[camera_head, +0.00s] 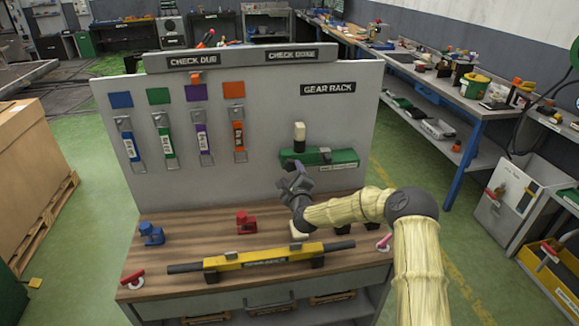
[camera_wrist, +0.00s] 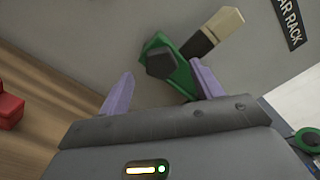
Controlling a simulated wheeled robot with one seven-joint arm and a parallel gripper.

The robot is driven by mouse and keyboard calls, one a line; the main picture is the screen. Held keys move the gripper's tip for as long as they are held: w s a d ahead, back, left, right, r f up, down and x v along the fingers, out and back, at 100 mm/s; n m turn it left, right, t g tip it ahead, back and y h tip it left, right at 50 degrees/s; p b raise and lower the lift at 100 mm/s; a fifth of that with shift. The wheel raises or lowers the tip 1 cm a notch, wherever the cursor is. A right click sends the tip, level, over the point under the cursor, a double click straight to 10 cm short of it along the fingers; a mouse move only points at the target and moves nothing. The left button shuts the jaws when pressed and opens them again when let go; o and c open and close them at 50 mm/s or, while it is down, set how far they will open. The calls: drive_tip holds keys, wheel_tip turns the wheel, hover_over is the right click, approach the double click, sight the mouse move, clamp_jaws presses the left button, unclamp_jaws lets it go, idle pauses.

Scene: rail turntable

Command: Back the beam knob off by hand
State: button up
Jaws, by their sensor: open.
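A green unit (camera_head: 340,157) is mounted on the upright panel under the GEAR RACK label, with a black post with a cream top (camera_head: 299,138) rising from its left part. In the wrist view, a dark faceted knob (camera_wrist: 161,63) faces me at the near end of the green body (camera_wrist: 183,76). My gripper (camera_head: 294,172) is in front of this unit, its purple fingers apart. In the wrist view the open gripper (camera_wrist: 163,78) has one finger on each side of the knob's line, holding nothing. I cannot tell whether the fingers touch the unit.
A yellow beam (camera_head: 265,258) with a dark rod lies along the bench front (camera_head: 190,290). A blue fixture (camera_head: 151,233) and a red fixture (camera_head: 246,222) stand behind it. Several coloured tools hang on the panel (camera_head: 270,110) at left. My arm crosses the bench's right side.

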sight(289, 167)
drive_tip(key=x, duration=0.3)
drive_tip(key=shift+p, duration=0.3)
drive_tip(key=shift+w+a, duration=0.1)
drive_tip(key=shift+w, duration=0.4)
drive_tip(key=shift+w+a, duration=0.2)
drive_tip(key=shift+d, duration=0.1)
drive_tip(key=c, duration=1)
drive_tip(key=shift+o, duration=0.2)
drive_tip(key=shift+f+b, duration=0.1)
drive_tip(key=shift+b, duration=0.2)
